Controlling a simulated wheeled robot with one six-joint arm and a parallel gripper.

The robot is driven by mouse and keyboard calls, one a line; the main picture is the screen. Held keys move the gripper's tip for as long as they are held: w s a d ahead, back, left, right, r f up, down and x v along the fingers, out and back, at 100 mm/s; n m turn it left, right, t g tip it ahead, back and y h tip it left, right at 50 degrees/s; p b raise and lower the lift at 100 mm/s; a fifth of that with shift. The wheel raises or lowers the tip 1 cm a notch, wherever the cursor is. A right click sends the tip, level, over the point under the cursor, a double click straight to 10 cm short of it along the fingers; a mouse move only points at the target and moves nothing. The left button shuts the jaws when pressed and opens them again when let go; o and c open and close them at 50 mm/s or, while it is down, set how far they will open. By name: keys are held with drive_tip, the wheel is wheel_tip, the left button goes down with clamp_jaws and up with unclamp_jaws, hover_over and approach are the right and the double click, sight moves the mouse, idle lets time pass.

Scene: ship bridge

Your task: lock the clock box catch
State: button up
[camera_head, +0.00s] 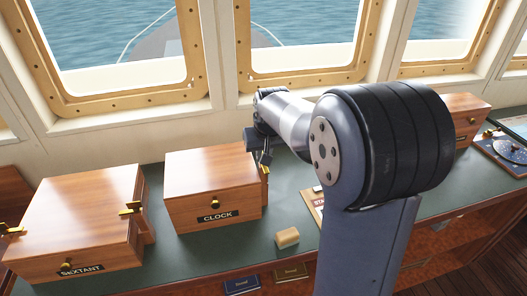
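The clock box (205,165) is a wooden box with a dark CLOCK label, standing closed on the green counter left of my arm. A small brass knob (215,204) sits on its front above the label. A brass piece (265,171), perhaps the catch, shows at its right side, partly behind my gripper; its position is unclear. My gripper (265,161) is small and dark in this view, at the box's upper right edge beside that brass piece. I cannot tell whether it touches the piece or whether its fingers are open.
The sextant box (85,205), with brass fittings on its sides, stands to the left. A small wooden block (287,238) lies on the green counter (215,258) in front. Another wooden box (463,108) stands at the right. Window frames rise behind. My arm hides the counter's middle right.

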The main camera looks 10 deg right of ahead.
clamp_jaws()
drive_tip(key=m+h, duration=0.1)
drive_tip(key=m, duration=0.1)
drive_tip(key=m+b, duration=0.1)
drive_tip(key=m, duration=0.1)
drive_tip(key=shift+w+a+m+h, duration=0.1)
drive_tip(key=shift+a+m+h, duration=0.1)
drive_tip(key=shift+m+h, duration=0.15)
drive_tip(key=m+h, duration=0.1)
drive_tip(key=m, duration=0.1)
drive_tip(key=m+g+b, duration=0.1)
drive_tip(key=m, duration=0.1)
drive_tip(key=shift+m+h, duration=0.25)
drive_tip(key=shift+h, duration=0.1)
drive_tip(key=m+g, duration=0.1)
drive_tip(key=m, duration=0.3)
drive_tip(key=shift+w+a+m+g+h+b, duration=0.1)
drive_tip(key=shift+w+m+g+h+b, duration=0.1)
drive_tip(key=shift+m+g+h+b, duration=0.15)
drive_tip(key=shift+r+m+g+p, duration=0.1)
drive_tip(key=shift+m+g+p, duration=0.55)
drive_tip(key=shift+m, duration=1.4)
